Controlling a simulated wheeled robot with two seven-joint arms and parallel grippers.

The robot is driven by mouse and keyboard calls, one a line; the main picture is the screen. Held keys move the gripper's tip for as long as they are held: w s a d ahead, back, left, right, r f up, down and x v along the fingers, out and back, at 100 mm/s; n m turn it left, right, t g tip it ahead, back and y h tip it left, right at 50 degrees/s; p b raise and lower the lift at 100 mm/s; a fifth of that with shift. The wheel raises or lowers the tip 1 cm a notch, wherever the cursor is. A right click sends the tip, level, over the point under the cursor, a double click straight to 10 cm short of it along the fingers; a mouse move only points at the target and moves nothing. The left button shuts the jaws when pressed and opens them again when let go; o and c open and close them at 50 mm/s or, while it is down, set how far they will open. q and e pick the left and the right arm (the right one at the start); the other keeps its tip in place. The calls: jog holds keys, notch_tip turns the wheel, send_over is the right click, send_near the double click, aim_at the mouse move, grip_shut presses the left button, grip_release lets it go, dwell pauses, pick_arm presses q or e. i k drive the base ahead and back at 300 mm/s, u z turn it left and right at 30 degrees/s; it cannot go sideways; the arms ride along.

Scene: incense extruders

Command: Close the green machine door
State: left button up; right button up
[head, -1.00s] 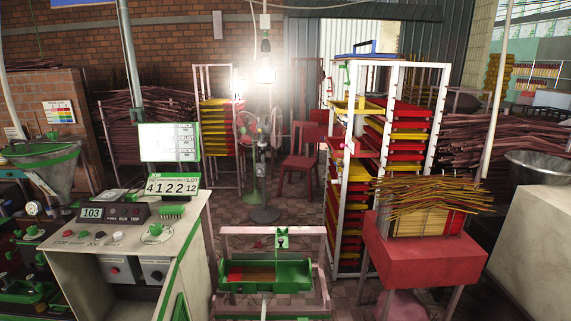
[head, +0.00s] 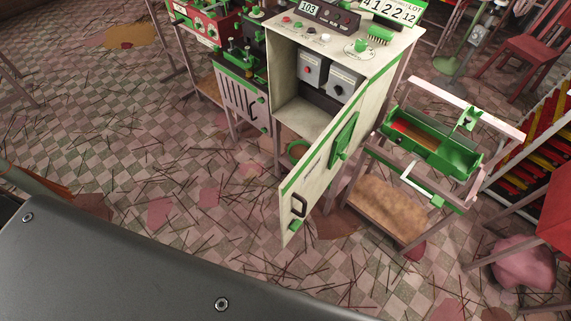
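The machine door (head: 318,178) is a cream panel with green trim, standing wide open in the head view. It is attached at the right side of the cream and green machine cabinet (head: 364,47) and swings out toward me. A dark handle (head: 299,205) sits near its free lower end, with a small green part below it. The cabinet's front opening shows a bare shelf (head: 303,118) and two grey control boxes (head: 313,68). Neither of my grippers is in view.
A green tray machine (head: 430,140) on a pink frame stands right of the door. A smaller green and dark machine (head: 245,100) stands left of the cabinet. A pink sack (head: 523,262) lies at lower right. The tiled floor before the door is open, strewn with thin sticks.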

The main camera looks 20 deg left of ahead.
aim_at(301, 190)
jog(key=z, duration=1.4)
jog(key=k, duration=0.65)
jog(key=u, duration=1.65)
